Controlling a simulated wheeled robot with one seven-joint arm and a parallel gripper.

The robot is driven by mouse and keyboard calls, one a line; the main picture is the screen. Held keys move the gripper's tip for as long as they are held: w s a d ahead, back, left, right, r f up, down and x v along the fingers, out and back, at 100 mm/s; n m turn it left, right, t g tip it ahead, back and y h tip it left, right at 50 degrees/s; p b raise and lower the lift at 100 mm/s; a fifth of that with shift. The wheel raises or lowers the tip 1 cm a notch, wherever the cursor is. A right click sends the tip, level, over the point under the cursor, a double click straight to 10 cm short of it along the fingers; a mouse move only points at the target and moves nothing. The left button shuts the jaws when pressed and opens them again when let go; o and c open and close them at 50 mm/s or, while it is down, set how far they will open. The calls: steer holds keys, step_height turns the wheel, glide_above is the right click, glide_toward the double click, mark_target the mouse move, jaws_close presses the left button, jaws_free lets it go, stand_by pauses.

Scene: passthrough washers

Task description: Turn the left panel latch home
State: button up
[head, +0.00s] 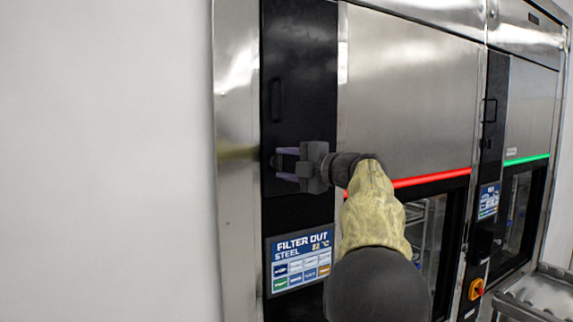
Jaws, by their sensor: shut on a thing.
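The left panel latch (274,162) is a small dark piece on the black panel (300,110) of the left washer. My gripper (281,164) reaches it from the right, with its two purple-grey fingers one above the other. The fingers are shut on the latch. The latch is dark on dark and mostly hidden between the fingers, so its exact angle cannot be told.
A display (301,262) reading "FILTER OUT STEEL" sits below the latch. A black handle (276,100) is above it. A steel door (410,100) with a red light strip (432,178) is to the right. A roller rack (540,295) stands at lower right.

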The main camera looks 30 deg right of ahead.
steer(key=shift+f, duration=0.1)
steer(key=o, duration=1)
steer(key=b+v, duration=0.5)
steer(key=v, duration=1.2)
steer(key=shift+s, duration=0.15)
